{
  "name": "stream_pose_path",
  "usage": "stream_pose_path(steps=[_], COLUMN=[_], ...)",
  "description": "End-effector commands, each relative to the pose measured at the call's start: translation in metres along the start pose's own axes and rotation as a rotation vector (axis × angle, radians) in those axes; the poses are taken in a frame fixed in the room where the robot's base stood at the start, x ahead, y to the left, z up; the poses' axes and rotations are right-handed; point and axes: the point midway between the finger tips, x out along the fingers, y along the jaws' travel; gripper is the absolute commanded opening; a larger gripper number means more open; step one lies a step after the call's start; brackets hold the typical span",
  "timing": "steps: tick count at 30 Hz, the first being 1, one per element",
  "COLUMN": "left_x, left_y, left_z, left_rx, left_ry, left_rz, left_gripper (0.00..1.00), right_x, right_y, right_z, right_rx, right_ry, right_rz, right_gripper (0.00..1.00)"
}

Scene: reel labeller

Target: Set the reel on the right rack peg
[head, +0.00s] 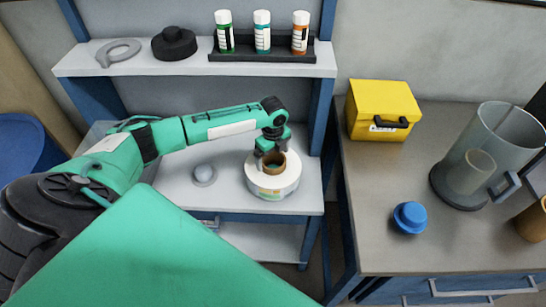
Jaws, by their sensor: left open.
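A thick white reel (272,187) with a brown core (275,164) lies flat on the middle shelf of the blue-framed unit in the head view. My left gripper (270,158) reaches in from the left and points down at the reel's core. Its jaws are open, and its fingertips are at the core's rim. I cannot tell whether they touch it. My right gripper is not in view. I cannot make out a rack peg in this view.
A pale rounded object (204,174) sits left of the reel. The upper shelf (130,63) holds a grey ring, a black item and a rack of bottles. On the right counter (370,180) are a yellow box (383,101), a blue knob-like object (410,217) and a clear jug (490,150).

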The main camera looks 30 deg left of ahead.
Motion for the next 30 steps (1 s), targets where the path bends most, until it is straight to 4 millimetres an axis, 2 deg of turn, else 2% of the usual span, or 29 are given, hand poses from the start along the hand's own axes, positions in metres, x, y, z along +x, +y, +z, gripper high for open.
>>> stream_pose_path(steps=[9, 15, 21, 30], left_x=[-0.069, -0.108, -0.128, -0.131], left_y=[-0.001, -0.001, -0.001, 0.000], left_z=[0.001, 0.001, 0.000, 0.000], left_rx=[0.000, 0.001, 0.000, 0.000], left_ry=[-0.003, -0.002, -0.002, -0.002], left_rz=[-0.008, -0.007, -0.005, -0.004], left_gripper=[1.00, 1.00, 1.00, 1.00], right_x=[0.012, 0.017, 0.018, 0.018], right_y=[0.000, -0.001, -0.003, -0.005], right_z=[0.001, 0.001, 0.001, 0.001], right_rx=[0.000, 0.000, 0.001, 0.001], right_ry=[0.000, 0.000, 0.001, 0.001], right_rz=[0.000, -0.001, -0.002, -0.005], right_gripper=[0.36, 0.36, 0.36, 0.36])
